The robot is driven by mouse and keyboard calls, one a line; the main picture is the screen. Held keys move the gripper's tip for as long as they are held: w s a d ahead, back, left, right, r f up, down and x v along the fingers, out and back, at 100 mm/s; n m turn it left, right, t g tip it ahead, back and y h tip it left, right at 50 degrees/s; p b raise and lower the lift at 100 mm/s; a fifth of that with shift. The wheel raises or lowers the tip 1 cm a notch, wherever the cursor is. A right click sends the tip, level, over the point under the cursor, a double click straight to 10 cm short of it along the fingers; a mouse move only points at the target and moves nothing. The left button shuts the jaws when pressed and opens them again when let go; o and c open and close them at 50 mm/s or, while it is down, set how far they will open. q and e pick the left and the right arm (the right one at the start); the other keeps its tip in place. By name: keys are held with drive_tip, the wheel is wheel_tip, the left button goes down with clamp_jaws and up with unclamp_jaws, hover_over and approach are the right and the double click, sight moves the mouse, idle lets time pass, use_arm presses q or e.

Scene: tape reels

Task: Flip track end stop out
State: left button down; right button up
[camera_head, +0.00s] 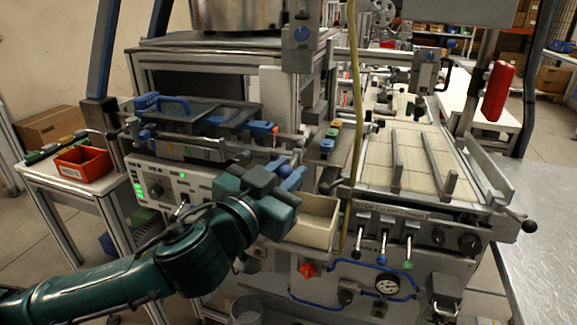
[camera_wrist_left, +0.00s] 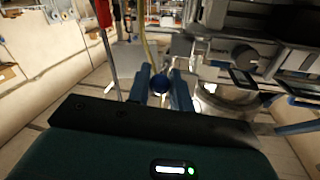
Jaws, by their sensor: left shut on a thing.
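My left gripper (camera_head: 288,177) reaches in from the lower left to the front of the machine, by the end of the track. In the left wrist view its two blue-grey fingers stand on either side of a blue ball knob (camera_wrist_left: 160,84) and are shut on it. The knob (camera_head: 284,170) also shows at the fingers in the head view. It seems to be the handle of the track end stop; the rest of the stop is hidden behind my gripper. My right gripper is not in view.
A cream bin (camera_head: 318,222) hangs just right of and below my gripper. A yellow hose (camera_head: 357,120) hangs to its right. The slatted track bed (camera_head: 420,150) and levers with coloured knobs (camera_head: 382,259) lie farther right. A red tray (camera_head: 83,164) sits on the left side table.

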use_arm(q)
drive_tip(key=shift+f, duration=0.1)
drive_tip(key=c, duration=1.7)
unclamp_jaws()
drive_tip(key=o, duration=0.3)
drive_tip(key=shift+s, duration=0.15)
drive_tip(key=shift+o, duration=0.4)
